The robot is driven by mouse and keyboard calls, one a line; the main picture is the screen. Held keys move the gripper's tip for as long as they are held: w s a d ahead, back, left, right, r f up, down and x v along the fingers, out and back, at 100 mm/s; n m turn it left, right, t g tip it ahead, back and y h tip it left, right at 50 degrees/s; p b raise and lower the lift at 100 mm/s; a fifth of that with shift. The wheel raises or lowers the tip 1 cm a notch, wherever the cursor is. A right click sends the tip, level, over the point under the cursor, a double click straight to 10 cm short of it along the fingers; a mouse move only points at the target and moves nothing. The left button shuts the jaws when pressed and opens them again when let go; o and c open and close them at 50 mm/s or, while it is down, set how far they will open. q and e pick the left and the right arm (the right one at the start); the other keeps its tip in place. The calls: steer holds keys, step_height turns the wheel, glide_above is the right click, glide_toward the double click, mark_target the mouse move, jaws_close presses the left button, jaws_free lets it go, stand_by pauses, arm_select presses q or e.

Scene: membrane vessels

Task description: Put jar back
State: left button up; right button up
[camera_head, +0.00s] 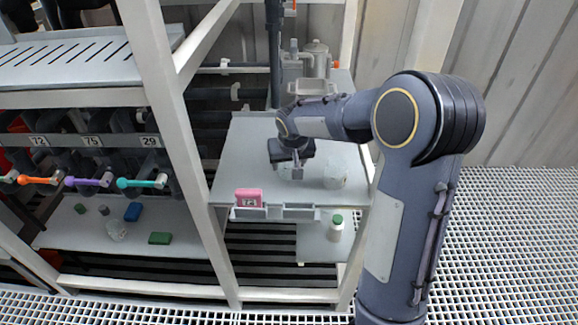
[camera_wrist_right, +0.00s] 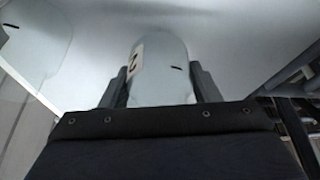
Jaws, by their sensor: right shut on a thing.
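A clear jar (camera_wrist_right: 160,65) with a pale label and dark marks stands between the fingers of my right gripper (camera_wrist_right: 160,88) in the right wrist view. The fingers are shut on its two sides. In the head view my right gripper (camera_head: 294,170) is low over the grey shelf (camera_head: 240,150), and the jar in it is mostly hidden. A second clear jar (camera_head: 335,176) stands on the shelf to the right of it. It seems to show at the left of the wrist view (camera_wrist_right: 35,40). My left gripper is not in view.
A pink block with a number (camera_head: 249,198) sits at the shelf's front edge. A green-capped bottle (camera_head: 336,228) is on a lower ledge. White posts (camera_head: 175,130) frame the shelf. Equipment with a canister (camera_head: 316,60) stands behind. A left lower shelf (camera_head: 75,235) holds small coloured blocks.

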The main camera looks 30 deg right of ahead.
steer(key=shift+f, duration=0.7)
steer(key=shift+f, duration=0.15)
steer(key=o, duration=1)
